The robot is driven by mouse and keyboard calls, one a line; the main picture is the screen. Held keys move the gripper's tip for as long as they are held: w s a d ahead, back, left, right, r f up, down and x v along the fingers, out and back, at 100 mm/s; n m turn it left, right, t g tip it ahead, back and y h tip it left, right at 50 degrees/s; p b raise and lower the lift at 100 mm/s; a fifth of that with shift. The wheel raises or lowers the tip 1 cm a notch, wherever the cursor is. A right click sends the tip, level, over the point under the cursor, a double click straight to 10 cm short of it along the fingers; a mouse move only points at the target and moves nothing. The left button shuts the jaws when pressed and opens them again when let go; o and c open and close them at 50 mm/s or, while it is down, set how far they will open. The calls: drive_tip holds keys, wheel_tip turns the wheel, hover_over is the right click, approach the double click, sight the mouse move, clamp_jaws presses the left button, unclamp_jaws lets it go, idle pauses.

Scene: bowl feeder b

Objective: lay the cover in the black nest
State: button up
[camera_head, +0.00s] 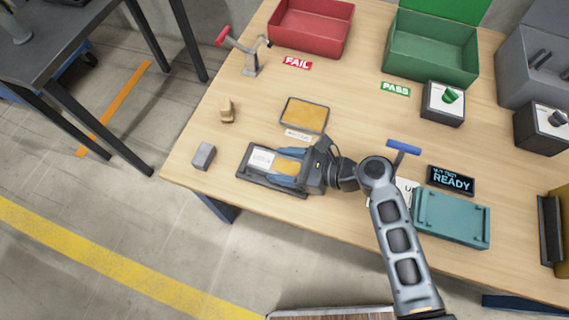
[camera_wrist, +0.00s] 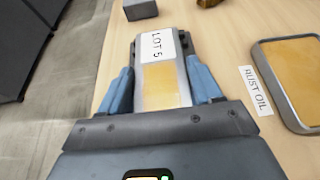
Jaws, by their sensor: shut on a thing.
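A gold-padded tray (camera_head: 304,115) labelled "RUST OIL" lies close by, with a grey block (camera_head: 203,156) and a small tan piece (camera_head: 227,110). Red (camera_head: 310,27) and green (camera_head: 432,48) bins stand behind. A teal fixture (camera_head: 450,219) and black slotted holder (camera_head: 548,232) are at right.

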drive_tip(key=shift+f, duration=0.1)
drive_tip(key=o, duration=1.3)
drive_tip(key=shift+s+d+r, duration=0.1)
drive_tip(key=shift+d+r, duration=0.1)
drive_tip(key=shift+d, duration=0.05)
drive_tip(key=p+v, duration=0.1)
drive_tip(key=v, duration=1)
drive_tip(key=shift+d, duration=0.25)
drive_tip(key=shift+s, duration=0.1)
